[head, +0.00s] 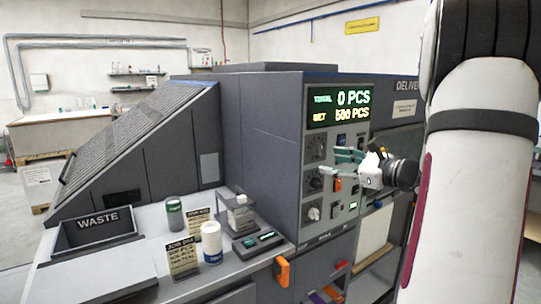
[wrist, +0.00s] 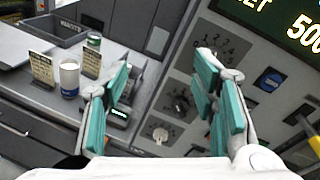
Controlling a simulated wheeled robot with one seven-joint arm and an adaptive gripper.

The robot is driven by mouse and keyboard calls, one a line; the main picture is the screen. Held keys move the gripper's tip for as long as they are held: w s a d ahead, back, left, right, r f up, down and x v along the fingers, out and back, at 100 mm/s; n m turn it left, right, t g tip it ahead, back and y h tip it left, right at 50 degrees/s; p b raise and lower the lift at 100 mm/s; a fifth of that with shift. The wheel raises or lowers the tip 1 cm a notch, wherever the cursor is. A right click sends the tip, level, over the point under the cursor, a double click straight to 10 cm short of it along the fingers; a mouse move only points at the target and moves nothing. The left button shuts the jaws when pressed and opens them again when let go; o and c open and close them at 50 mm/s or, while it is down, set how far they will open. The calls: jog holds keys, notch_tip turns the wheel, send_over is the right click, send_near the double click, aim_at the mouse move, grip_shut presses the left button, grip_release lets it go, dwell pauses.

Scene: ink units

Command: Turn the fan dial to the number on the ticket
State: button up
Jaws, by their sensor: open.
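The control panel (head: 337,130) carries three dials in a column: top (head: 315,148), middle (head: 314,181) and a pale lower dial (head: 311,213). The wrist view also shows the middle dial (wrist: 178,103) and the lower dial (wrist: 160,132). Their labels are too small to tell which is the fan dial. My gripper (head: 340,163), with teal fingers, is open and empty in front of the panel, apart from the dials.
A lit display (head: 339,107) reads 0 and 500 PCS. A waste bin (head: 98,238) is at left. An orange handle (head: 283,271) juts from the front.

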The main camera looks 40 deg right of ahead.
aim_at(322, 151)
jog(key=s+d+m+t+h, duration=0.1)
jog(key=s+d+m+h, duration=0.2)
jog(key=d, duration=0.4)
jog(key=w, duration=0.4)
jog(key=w+p, duration=0.1)
jog(key=w, duration=0.9)
jog(key=shift+d+f, duration=0.35)
jog(key=shift+f, duration=0.05)
jog(key=shift+c, duration=0.4)
jog(key=c, duration=1.1)
